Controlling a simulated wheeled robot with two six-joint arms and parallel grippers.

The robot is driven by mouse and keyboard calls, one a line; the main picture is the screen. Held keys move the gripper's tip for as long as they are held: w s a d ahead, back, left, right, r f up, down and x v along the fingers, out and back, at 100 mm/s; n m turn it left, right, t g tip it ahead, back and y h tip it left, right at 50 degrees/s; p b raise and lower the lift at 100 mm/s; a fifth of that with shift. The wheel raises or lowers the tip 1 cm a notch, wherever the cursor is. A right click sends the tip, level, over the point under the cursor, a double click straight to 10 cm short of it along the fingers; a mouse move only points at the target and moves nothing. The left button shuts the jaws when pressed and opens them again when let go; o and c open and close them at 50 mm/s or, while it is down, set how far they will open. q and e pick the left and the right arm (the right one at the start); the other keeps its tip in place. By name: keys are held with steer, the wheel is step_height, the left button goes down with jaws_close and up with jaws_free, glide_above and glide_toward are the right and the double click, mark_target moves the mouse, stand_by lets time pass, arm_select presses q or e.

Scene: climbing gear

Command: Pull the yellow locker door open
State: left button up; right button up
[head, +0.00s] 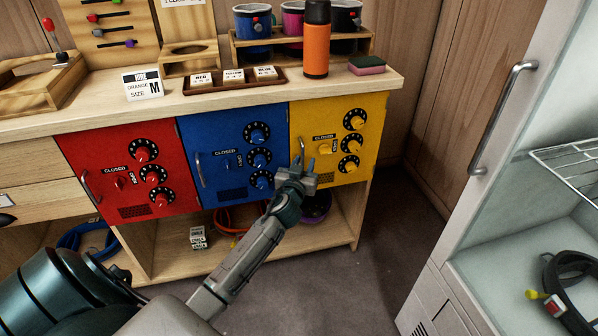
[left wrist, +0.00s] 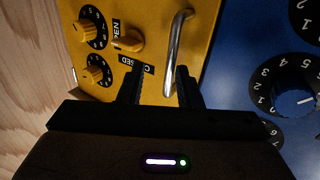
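The yellow locker door (head: 335,138) looks closed, at the right end of the bench's locker row. It has dials, a latch knob (head: 325,146) beside a "CLOSED" label, and a silver handle (head: 301,150) at its left edge. My left gripper (head: 298,166) is in front of the door's lower left, by the handle. In the left wrist view the gripper (left wrist: 161,82) has its two dark fingers apart, with one end of the handle (left wrist: 177,50) showing between them, nearer the right finger. I cannot tell whether they touch. My right gripper is not in view.
Blue (head: 220,160) and red (head: 130,170) locker doors are to the left. An orange bottle (head: 316,45) and a sponge (head: 367,66) stand on the bench top above. A white cabinet (head: 520,130) is on the right, with floor free between it and the bench.

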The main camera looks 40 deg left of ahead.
arm_select(q)
steer(key=a+b+v, duration=0.1)
steer(key=v, duration=1.1)
steer(key=shift+s, duration=0.2)
stand_by(0.5)
steer(key=shift+d+b, duration=0.1)
steer(key=shift+b, duration=0.2)
stand_by(0.4)
